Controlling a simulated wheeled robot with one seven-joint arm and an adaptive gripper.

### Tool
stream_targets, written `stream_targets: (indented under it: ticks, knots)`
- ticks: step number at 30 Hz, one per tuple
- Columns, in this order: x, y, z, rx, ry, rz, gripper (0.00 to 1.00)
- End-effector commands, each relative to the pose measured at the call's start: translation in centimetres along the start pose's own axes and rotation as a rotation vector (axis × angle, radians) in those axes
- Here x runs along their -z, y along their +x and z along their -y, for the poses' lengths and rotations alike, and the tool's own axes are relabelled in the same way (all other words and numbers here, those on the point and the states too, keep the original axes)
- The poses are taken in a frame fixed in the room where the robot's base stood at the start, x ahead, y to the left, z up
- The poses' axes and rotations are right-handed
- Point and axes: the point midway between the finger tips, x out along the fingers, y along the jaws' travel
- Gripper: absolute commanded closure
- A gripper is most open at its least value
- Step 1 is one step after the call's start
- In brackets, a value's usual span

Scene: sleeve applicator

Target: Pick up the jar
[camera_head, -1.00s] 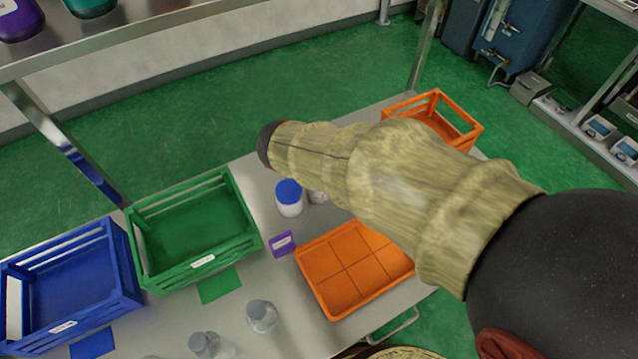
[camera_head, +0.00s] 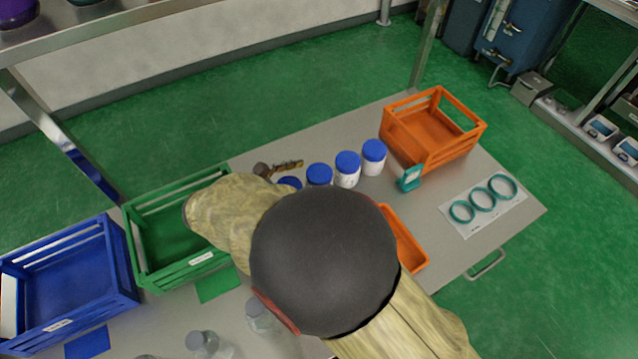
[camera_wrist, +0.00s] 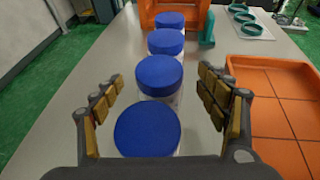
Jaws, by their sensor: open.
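Several white jars with blue lids stand in a row on the table. In the wrist view the nearest jar (camera_wrist: 147,130) is at the bottom centre, low between the fingers of my gripper (camera_wrist: 162,82). A second jar (camera_wrist: 158,76) stands just beyond it, with a third (camera_wrist: 166,42) and another behind. My gripper is open, one padded finger on each side, and no grip on a jar shows. In the head view the leftmost jar (camera_head: 289,183) is partly hidden by my arm, with the other jars (camera_head: 347,168) to its right.
An orange tray (camera_wrist: 275,110) lies right of the jars. An orange crate (camera_head: 430,130) and a small teal object (camera_head: 409,178) stand past the row's far end. Teal rings (camera_head: 483,200) lie on a white sheet. Green (camera_head: 200,262) and blue (camera_head: 70,290) crates stand left.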

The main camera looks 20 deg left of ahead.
Motion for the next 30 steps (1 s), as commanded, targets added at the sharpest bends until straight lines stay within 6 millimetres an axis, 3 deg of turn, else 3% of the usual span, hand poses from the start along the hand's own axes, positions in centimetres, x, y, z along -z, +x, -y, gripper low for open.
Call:
stream_targets:
  ticks: [6,14,30]
  knots:
    - [0.3,3.3,-0.1,0.003,0.002,-0.001,0.26]
    - [0.0,3.7,-0.1,0.001,0.001,-0.001,0.26]
    - [0.0,3.7,-0.1,0.001,0.001,-0.001,0.56]
